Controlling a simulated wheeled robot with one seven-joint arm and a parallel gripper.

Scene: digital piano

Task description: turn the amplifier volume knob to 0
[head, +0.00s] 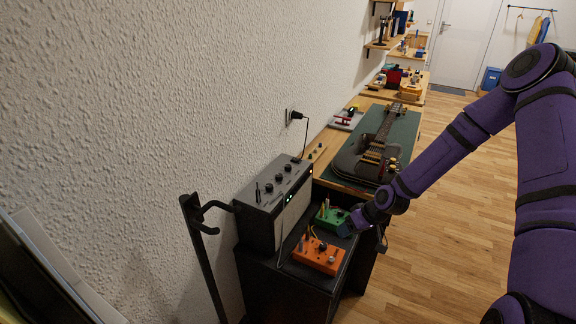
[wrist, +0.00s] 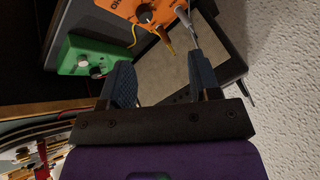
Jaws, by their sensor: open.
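The amplifier (head: 262,222) is a dark box with a pale front grille, against the wall in the head view. Small dark knobs (head: 280,178) and a green light line its top panel; which is the volume knob, and its setting, I cannot read. My gripper (head: 346,228) is to the right of the amplifier, close to the green pedal, and apart from the knobs. In the wrist view my gripper (wrist: 160,68) is open and empty, with the amplifier's grille (wrist: 168,78) behind the gap between its fingers. The knobs are not clearly visible there.
A green pedal (head: 335,218) and an orange pedal (head: 318,256) with cables sit in front of the amplifier. A black stand (head: 204,256) rises to its left. A guitar (head: 368,157) lies on the bench behind. The floor at right is clear.

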